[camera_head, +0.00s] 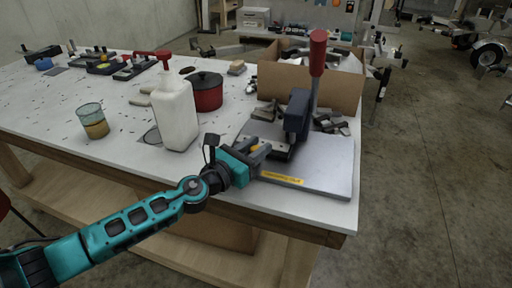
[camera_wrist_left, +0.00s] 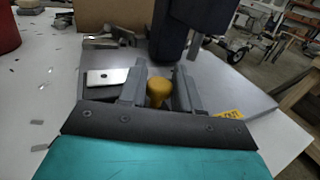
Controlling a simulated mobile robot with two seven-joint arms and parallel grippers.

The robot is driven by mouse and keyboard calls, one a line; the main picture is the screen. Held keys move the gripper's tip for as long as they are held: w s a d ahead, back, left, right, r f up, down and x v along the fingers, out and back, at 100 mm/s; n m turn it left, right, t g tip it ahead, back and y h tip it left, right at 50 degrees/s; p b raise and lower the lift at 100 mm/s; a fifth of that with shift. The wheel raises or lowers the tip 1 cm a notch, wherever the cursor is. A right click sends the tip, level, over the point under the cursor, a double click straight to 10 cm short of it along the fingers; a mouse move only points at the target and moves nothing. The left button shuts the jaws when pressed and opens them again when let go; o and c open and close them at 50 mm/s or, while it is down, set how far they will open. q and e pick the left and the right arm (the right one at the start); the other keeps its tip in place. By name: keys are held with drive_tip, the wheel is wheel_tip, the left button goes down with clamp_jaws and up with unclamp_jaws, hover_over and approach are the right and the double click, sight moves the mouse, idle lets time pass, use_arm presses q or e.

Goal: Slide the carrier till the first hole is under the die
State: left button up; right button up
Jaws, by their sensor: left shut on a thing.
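My left gripper (camera_head: 260,153) is at the left front of the press (camera_head: 297,115), low over its grey base plate (camera_head: 325,172). In the left wrist view its fingers (camera_wrist_left: 160,75) stand on both sides of a yellow knob (camera_wrist_left: 157,92) and are shut on it. A pale metal strip with a small dark hole (camera_wrist_left: 107,77), seemingly the carrier, lies just left of the fingers. The dark press body (camera_wrist_left: 190,28) rises beyond the fingertips. Its red-gripped lever (camera_head: 318,55) stands upright. The die's tip and its alignment with a hole cannot be made out. My right gripper is not in view.
A white pump bottle (camera_head: 175,115) stands close to the left of my gripper, with a red pot (camera_head: 207,93) behind it. A cardboard box (camera_head: 340,95) with metal parts is behind the press. A glass cup (camera_head: 92,122) stands farther left. The table's front edge is near.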

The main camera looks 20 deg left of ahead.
use_arm(q)
clamp_jaws()
drive_tip(key=shift+d, duration=0.1)
drive_tip(key=shift+d+r+p, duration=0.2)
drive_tip(key=shift+d+p, duration=0.35)
drive_tip(key=shift+d, duration=0.3)
drive_tip(key=shift+d+f, duration=0.1)
drive_tip(key=shift+d, duration=0.25)
drive_tip(key=o, duration=0.8)
unclamp_jaws()
drive_tip(key=shift+c, duration=0.2)
drive_tip(key=shift+s+f, duration=0.1)
